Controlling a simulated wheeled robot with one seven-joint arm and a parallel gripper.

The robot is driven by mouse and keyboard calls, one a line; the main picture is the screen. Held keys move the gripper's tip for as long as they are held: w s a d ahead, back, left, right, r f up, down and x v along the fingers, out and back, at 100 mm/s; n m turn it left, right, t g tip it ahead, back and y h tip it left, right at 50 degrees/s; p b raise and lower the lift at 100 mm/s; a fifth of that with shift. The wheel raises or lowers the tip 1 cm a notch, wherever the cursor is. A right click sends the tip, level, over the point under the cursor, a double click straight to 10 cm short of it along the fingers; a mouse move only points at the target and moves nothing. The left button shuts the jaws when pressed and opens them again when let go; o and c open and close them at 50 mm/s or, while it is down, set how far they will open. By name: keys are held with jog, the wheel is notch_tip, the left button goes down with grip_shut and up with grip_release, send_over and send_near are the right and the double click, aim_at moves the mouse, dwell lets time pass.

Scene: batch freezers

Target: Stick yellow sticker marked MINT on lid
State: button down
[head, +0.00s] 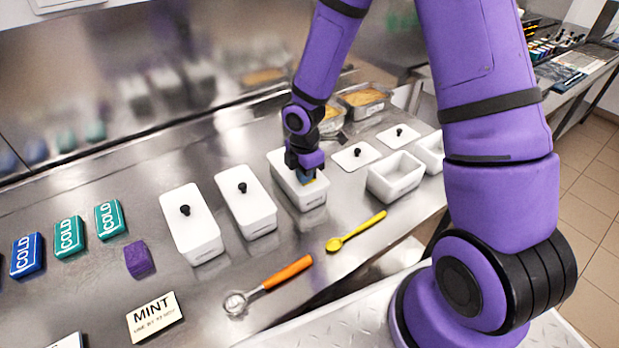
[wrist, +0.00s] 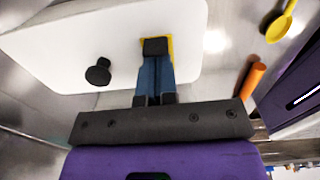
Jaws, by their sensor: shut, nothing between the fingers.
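A white lid (wrist: 60,40) with a black knob (wrist: 98,71) fills much of the wrist view. It covers the third white tub (head: 308,197) from the left in the head view. A small yellow sticker (wrist: 171,47) lies on the lid beside the knob, mostly hidden under my fingertips, and I cannot read any marking on it. My gripper (wrist: 155,46) is shut with nothing between its fingers. Its tips are over the sticker, apparently touching it. In the head view my gripper (head: 307,178) points down at the near end of this lid.
Two lidded white tubs (head: 192,235) (head: 247,212) stand to the left. Open tubs (head: 394,183) and loose lids (head: 353,157) are at the right. A yellow spoon (head: 355,231), an orange-handled scoop (head: 268,284) and a MINT card (head: 154,317) lie in front. COLD packs (head: 68,237) sit at left.

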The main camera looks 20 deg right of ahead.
dwell(0.6)
jog(key=shift+r, duration=3.45)
jog(key=shift+r, duration=0.2)
jog(key=s+d+r+m+t+h, duration=0.1)
jog(key=s+d+r+m, duration=0.15)
jog(key=r, duration=0.25)
jog(key=s+d+r+m, duration=0.1)
jog(key=r+m, duration=0.2)
jog(key=r, duration=0.2)
jog(key=s+d+r+m+t, duration=0.2)
jog(key=s+r+m, duration=0.5)
jog(key=s+r, duration=0.2)
jog(key=s+d+r+m+t+y, duration=0.1)
jog(key=s+d+r+m+t, duration=0.1)
jog(key=s+r+m, duration=0.5)
jog(key=s+r, duration=0.2)
jog(key=s, duration=0.1)
jog(key=shift+s+m, duration=0.3)
jog(key=shift+m, duration=0.05)
